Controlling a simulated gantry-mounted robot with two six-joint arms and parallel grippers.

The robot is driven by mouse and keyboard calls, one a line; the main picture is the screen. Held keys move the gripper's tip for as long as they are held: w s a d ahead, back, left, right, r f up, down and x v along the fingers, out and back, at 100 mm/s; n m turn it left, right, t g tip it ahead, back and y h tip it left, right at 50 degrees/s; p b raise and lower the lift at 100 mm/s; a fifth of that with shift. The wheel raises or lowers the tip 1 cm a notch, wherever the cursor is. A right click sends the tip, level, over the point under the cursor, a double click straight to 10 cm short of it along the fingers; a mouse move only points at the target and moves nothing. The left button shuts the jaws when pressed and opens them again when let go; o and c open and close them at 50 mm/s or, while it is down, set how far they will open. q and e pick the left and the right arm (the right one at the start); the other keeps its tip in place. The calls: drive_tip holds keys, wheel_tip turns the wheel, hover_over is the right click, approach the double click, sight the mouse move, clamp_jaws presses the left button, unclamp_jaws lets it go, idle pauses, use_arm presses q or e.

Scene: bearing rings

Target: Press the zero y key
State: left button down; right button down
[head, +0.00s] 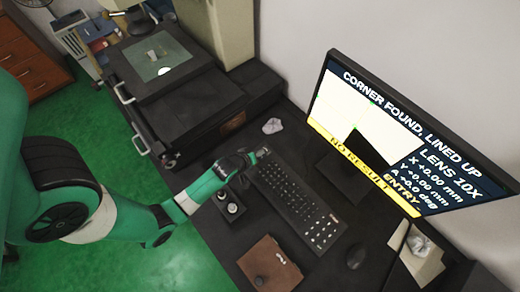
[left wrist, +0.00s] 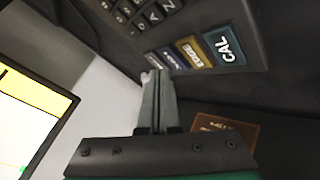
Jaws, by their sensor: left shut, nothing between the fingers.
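The black keyboard (head: 295,205) lies on the dark desk in front of the monitor. My left gripper (head: 264,152) is over its far left end in the head view. In the left wrist view my left gripper (left wrist: 157,76) is shut and empty, its fingertips beside a row of coloured keys. A teal key marked CAL (left wrist: 225,46), a yellow-brown key (left wrist: 195,52) and blue keys (left wrist: 171,59) show there. The lettering on the blue keys is too small to read, so I cannot tell which is zero y. Contact with a key cannot be told.
The monitor (head: 400,135) reads "CORNER FOUND, LINED UP", X and Y +0.00 mm, and "NO RESULT ENTRY". A joystick box (head: 230,205), a brown folder (head: 270,265), a mouse (head: 356,256) and crumpled paper (head: 272,126) lie around the keyboard. The measuring machine (head: 180,90) stands behind left.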

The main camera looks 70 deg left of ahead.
use_arm(q)
wheel_tip(320, 180, up, 5)
drive_tip(key=p, duration=0.5)
idle(0.4)
idle(1.2)
